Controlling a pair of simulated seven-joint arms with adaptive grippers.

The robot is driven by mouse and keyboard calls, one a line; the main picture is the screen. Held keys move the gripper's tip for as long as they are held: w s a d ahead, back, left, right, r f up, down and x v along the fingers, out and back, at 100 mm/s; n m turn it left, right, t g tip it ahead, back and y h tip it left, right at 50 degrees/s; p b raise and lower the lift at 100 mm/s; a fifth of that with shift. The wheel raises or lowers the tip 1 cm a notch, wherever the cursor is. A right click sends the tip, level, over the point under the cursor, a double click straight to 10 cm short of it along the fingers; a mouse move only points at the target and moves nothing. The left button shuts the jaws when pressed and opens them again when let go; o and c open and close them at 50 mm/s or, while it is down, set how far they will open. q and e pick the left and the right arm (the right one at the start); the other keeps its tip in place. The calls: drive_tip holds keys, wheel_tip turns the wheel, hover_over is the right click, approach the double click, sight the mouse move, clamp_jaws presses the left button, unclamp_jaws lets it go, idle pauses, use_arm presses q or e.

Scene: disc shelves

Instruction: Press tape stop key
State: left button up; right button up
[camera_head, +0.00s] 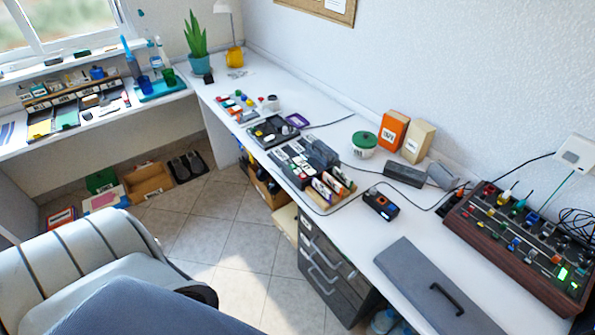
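Neither of my grippers is in view. No key can be made out as a tape stop key at this size. A dark flat device (273,131) that may be a tape machine lies on the white desk (330,230), left of the middle. A dark grey block-shaped unit (318,153) stands just in front of it, beside a row of upright cases. A small black device (381,204) with an orange mark sits nearer, right of the middle. I cannot tell which of these carries the stop key.
A wooden-sided console (520,250) with knobs and a green light fills the right end. A grey lid with a black handle (436,290) lies at the front. Orange (393,131) and tan boxes stand by the wall. Cables cross the desk. A pale chair (90,265) stands left.

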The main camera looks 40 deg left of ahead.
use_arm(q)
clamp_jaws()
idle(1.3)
